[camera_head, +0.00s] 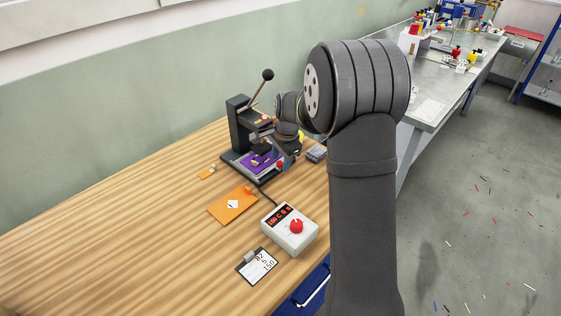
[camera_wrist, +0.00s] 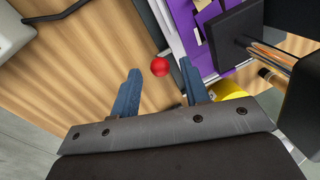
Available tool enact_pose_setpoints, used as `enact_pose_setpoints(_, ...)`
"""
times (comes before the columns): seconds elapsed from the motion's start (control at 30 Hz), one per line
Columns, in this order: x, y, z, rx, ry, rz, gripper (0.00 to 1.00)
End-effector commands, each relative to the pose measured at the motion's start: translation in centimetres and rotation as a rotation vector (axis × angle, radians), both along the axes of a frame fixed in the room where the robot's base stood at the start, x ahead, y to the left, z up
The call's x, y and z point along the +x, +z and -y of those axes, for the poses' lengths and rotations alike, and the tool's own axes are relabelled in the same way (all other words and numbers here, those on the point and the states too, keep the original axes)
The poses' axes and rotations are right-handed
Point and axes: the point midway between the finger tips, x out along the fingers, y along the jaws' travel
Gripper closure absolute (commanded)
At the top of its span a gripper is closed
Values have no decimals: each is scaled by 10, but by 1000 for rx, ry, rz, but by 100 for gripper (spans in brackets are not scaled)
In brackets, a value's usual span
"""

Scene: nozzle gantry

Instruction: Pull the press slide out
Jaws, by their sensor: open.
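The press (camera_head: 240,125) stands on the wooden table, with a dark column and a raised lever ending in a black ball. Its slide has a purple bed (camera_head: 262,160) low at the front, and a red knob (camera_head: 280,164) is at the slide's near right side. In the wrist view the purple bed (camera_wrist: 233,55) is at upper right and the red knob (camera_wrist: 160,67) is between and just beyond my gripper's two blue fingers (camera_wrist: 157,92). My gripper is open, with nothing held. In the head view its fingers are hidden behind my arm.
A white control box (camera_head: 289,229) with a red dial and display sits in front of the press, cabled towards it. An orange sheet (camera_head: 232,204) and a clipboard (camera_head: 257,266) lie nearby. A small grey block (camera_head: 316,154) is right of the press. The table's left side is clear.

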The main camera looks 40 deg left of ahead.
Motion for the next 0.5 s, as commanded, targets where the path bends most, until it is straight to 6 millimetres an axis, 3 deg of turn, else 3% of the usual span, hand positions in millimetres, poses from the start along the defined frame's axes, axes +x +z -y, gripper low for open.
enact_pose_setpoints(0.17, 0, -14, -3, 0, 0, 0, 58)
enact_pose_setpoints(0.47, 1, -16, -3, 0, 0, 0, 58)
enact_pose_setpoints(0.5, 1, -16, -3, 0, 1, 0, 64)
